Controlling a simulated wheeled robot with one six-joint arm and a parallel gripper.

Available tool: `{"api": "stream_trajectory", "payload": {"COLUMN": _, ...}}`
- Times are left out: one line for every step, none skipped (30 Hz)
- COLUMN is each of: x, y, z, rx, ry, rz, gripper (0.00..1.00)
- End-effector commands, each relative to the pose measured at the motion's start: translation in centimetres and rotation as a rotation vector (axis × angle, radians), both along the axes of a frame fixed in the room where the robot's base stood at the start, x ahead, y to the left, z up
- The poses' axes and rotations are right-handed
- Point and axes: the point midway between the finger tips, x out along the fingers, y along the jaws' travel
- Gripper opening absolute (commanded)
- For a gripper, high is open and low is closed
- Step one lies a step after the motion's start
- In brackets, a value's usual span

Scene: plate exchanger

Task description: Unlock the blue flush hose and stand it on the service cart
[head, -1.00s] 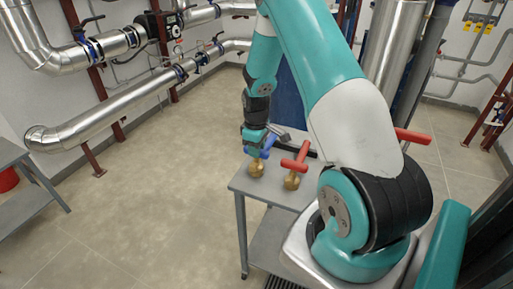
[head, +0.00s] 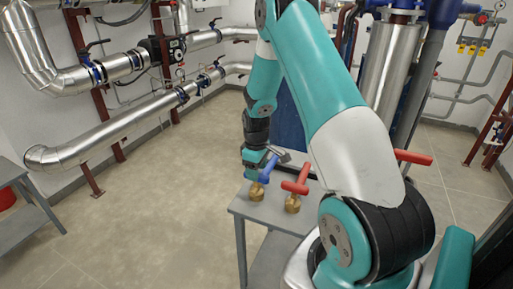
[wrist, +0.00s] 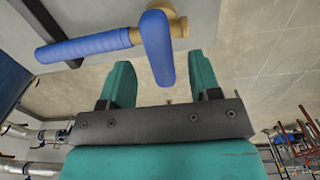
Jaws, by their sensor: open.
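The blue flush hose end (head: 267,171) has a blue grip above a round brass fitting. In the head view it stands on the grey service cart (head: 243,207), near its left edge. In the wrist view two blue bars show: a long one (wrist: 85,48) reaching left from a brass collar, and a nearer one (wrist: 157,45) pointing down between my fingers. My gripper (wrist: 159,70) is open, with a teal finger on each side of the nearer bar and gaps visible. In the head view my gripper (head: 256,163) is right above the blue grip.
A similar red-handled fitting (head: 296,187) with a brass base stands close to the right on the cart. A grey bench (head: 30,217) is at the far left. Silver pipes (head: 100,135) run along the left wall. The floor left of the cart is clear.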

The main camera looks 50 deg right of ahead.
Motion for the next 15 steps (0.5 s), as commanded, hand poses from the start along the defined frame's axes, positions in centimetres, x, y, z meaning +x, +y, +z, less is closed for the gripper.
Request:
{"api": "stream_trajectory", "payload": {"x": 0.1, "y": 0.0, "z": 0.9, "rx": -0.003, "ry": -0.004, "rz": 0.000, "gripper": 0.57}}
{"api": "stream_trajectory", "payload": {"x": 0.1, "y": 0.0, "z": 1.5, "rx": -0.002, "ry": -0.005, "rz": 0.000, "gripper": 0.57}}
{"api": "stream_trajectory", "payload": {"x": 0.1, "y": 0.0, "z": 2.4, "rx": -0.002, "ry": -0.005, "rz": 0.000, "gripper": 0.57}}
{"api": "stream_trajectory", "payload": {"x": 0.1, "y": 0.0, "z": 3.1, "rx": -0.003, "ry": -0.006, "rz": 0.000, "gripper": 0.57}}
{"api": "stream_trajectory", "payload": {"x": 0.1, "y": 0.0, "z": 3.9, "rx": -0.003, "ry": -0.006, "rz": 0.000, "gripper": 0.57}}
{"api": "stream_trajectory", "payload": {"x": 0.1, "y": 0.0, "z": 4.9, "rx": -0.003, "ry": -0.006, "rz": 0.000, "gripper": 0.57}}
{"api": "stream_trajectory", "payload": {"x": 0.1, "y": 0.0, "z": 5.8, "rx": -0.003, "ry": -0.006, "rz": 0.000, "gripper": 0.57}}
{"api": "stream_trajectory", "payload": {"x": 0.1, "y": 0.0, "z": 6.6, "rx": -0.004, "ry": -0.008, "rz": 0.000, "gripper": 0.57}}
{"api": "stream_trajectory", "payload": {"x": 0.1, "y": 0.0, "z": 7.6, "rx": -0.004, "ry": -0.007, "rz": 0.000, "gripper": 0.57}}
{"api": "stream_trajectory", "payload": {"x": 0.1, "y": 0.0, "z": 8.4, "rx": -0.003, "ry": -0.006, "rz": 0.000, "gripper": 0.57}}
{"api": "stream_trajectory", "payload": {"x": 0.1, "y": 0.0, "z": 9.2, "rx": -0.004, "ry": -0.007, "rz": 0.000, "gripper": 0.57}}
{"api": "stream_trajectory", "payload": {"x": 0.1, "y": 0.0, "z": 10.2, "rx": -0.004, "ry": -0.007, "rz": 0.000, "gripper": 0.57}}
{"api": "stream_trajectory", "payload": {"x": 0.1, "y": 0.0, "z": 10.8, "rx": -0.004, "ry": -0.007, "rz": 0.000, "gripper": 0.57}}
{"api": "stream_trajectory", "payload": {"x": 0.1, "y": 0.0, "z": 11.5, "rx": -0.003, "ry": -0.005, "rz": 0.000, "gripper": 0.57}}
{"api": "stream_trajectory", "payload": {"x": 0.1, "y": 0.0, "z": 12.3, "rx": -0.003, "ry": -0.004, "rz": 0.000, "gripper": 0.57}}
